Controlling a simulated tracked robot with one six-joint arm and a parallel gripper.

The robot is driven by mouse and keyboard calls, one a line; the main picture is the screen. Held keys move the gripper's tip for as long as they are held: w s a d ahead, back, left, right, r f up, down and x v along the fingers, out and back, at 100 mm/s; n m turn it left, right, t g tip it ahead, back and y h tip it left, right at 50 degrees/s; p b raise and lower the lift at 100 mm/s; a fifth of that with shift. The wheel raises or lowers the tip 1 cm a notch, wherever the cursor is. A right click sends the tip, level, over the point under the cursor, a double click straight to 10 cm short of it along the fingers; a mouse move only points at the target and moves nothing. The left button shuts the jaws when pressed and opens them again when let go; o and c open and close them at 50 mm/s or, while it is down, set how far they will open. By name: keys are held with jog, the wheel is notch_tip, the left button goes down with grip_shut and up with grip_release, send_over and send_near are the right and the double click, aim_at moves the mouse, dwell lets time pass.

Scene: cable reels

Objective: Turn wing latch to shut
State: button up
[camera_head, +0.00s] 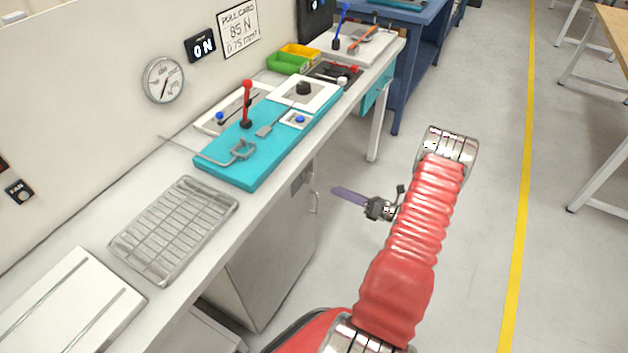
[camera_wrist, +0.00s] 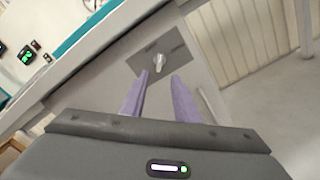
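The wing latch (camera_wrist: 159,62) is a small pale knob on a dark grey plate (camera_wrist: 148,68) in the wrist view. The plate is on the light cabinet front, and its lettering is too small to read. My gripper (camera_wrist: 161,77) has two purple fingers, open and apart with nothing between them. The latch shows just beyond the fingertips, roughly in line with the gap; I cannot see any contact. In the head view my gripper (camera_head: 336,190) points left toward the cabinet (camera_head: 262,265) under the bench. The latch itself cannot be made out there.
A looped handle (camera_head: 314,196) sticks out of the cabinet front near the fingers. The bench (camera_head: 150,205) above carries a teal board (camera_head: 228,172) with levers, and a wire rack (camera_head: 175,228). A bench leg (camera_head: 376,135) stands beyond.

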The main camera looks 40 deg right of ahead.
aim_at(307, 178)
jog(key=x, duration=1.1)
jog(key=shift+w, duration=0.2)
jog(key=shift+c, duration=0.3)
jog(key=shift+f, duration=0.1)
grip_shut()
